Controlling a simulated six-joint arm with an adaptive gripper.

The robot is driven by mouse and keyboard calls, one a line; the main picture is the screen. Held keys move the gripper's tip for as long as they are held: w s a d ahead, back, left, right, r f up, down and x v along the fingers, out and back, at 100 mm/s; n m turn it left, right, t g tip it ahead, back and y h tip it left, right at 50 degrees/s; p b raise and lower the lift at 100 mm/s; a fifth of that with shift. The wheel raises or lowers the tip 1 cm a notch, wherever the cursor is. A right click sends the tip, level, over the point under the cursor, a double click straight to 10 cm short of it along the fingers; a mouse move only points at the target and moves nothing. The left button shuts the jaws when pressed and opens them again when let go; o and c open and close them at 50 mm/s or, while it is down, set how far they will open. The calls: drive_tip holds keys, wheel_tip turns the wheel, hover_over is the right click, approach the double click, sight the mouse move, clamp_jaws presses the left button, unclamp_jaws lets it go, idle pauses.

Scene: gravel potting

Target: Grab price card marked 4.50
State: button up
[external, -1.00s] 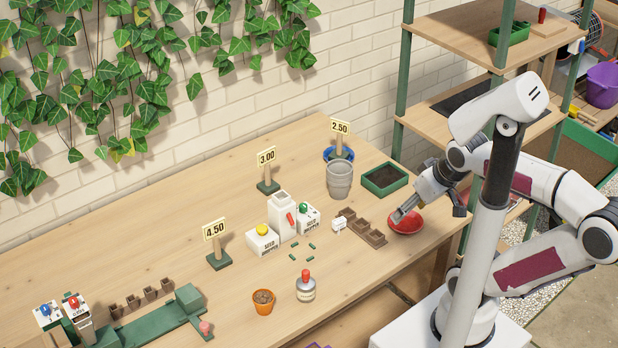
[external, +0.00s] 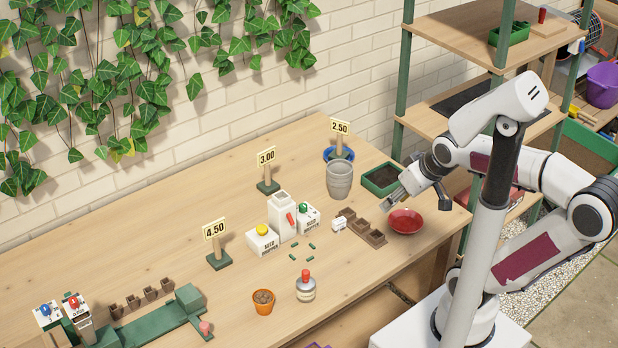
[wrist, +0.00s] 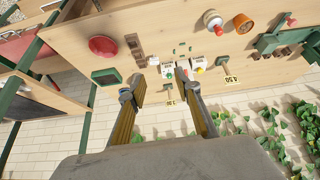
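The price card marked 4.50 (external: 214,229) stands upright on a dark green base at the left-centre of the table. It also shows in the wrist view (wrist: 231,80), to the right of my gripper. My gripper (external: 388,202) is above the right side of the table, near the red dish and well to the right of that card. In the wrist view the two fingers (wrist: 160,92) are spread apart with nothing between them. Two more cards stand further right, 3.00 (external: 266,157) and 2.50 (external: 340,127).
Seed hopper boxes (external: 262,240), a white dispenser (external: 281,214), a grey pot (external: 339,179) and brown seed trays (external: 362,228) stand between my gripper and the 4.50 card. A red dish (external: 405,221) is at the right. Bare table lies left of the card.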

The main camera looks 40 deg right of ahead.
drive_tip(key=w+a+f+n+t+y, duration=0.15)
drive_tip(key=w+a, duration=0.25)
drive_tip(key=w, duration=0.4)
drive_tip(key=w+a+f+n+t, duration=0.1)
drive_tip(key=w+a+f, duration=0.2)
drive_tip(key=w, duration=0.5)
drive_tip(key=w+a+f+n+t+y, duration=0.1)
drive_tip(key=w+a+f, duration=0.25)
drive_tip(key=w, duration=0.45)
drive_tip(key=w+a+f+n+y, duration=0.1)
drive_tip(key=w+a+f+y, duration=0.1)
drive_tip(key=w+a+f, duration=0.55)
drive_tip(key=n+t+y, duration=0.2)
drive_tip(key=y, duration=0.1)
approach(219, 257)
drive_tip(key=shift+w+a+r, duration=0.3)
drive_tip(key=shift+w+r, duration=0.35)
drive_tip(key=shift+r, duration=0.15)
drive_tip(key=shift+w+a+r, duration=0.35)
drive_tip(key=shift+w+r, duration=0.3)
drive_tip(key=shift+r, duration=0.15)
drive_tip(key=shift+w, duration=0.15)
drive_tip(key=shift+x, duration=1)
drive_tip(key=shift+x, duration=2.6)
